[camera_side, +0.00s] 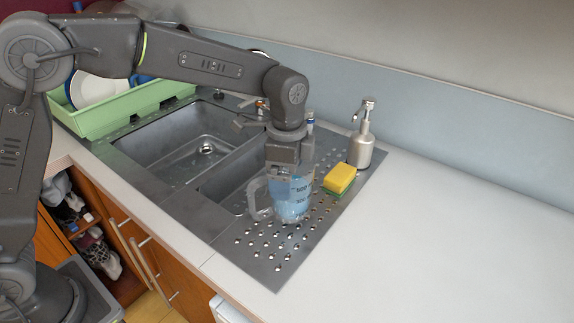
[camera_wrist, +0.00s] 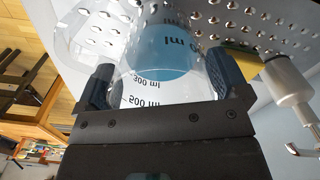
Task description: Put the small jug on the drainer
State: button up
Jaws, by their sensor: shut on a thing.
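The small jug (camera_side: 292,205) is clear, with a bluish lower part, printed measuring marks and a handle on its left side. It is upright on or just above the perforated metal drainer (camera_side: 262,246); I cannot tell whether its base touches. My gripper (camera_side: 288,172) points down from above and is shut on the jug's upper part. In the wrist view, the two fingers of my gripper (camera_wrist: 168,85) sit on either side of the clear jug (camera_wrist: 150,92), and the drainer (camera_wrist: 215,18) shows beyond it.
A yellow and green sponge (camera_side: 340,178) lies right of the jug, with a metal soap dispenser (camera_side: 362,140) behind it. Sink basins (camera_side: 190,142) and a green dish rack (camera_side: 125,107) are to the left. The white worktop (camera_side: 440,230) on the right is clear.

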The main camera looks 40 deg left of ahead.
dwell(0.4)
jog(key=shift+f, duration=0.75)
jog(key=shift+f, duration=0.2)
jog(key=o, duration=1)
jog(key=shift+f, duration=0.1)
jog(key=shift+c, duration=0.2)
notch_tip(320, 180, up, 14)
grip_shut()
dwell(0.8)
dwell(0.4)
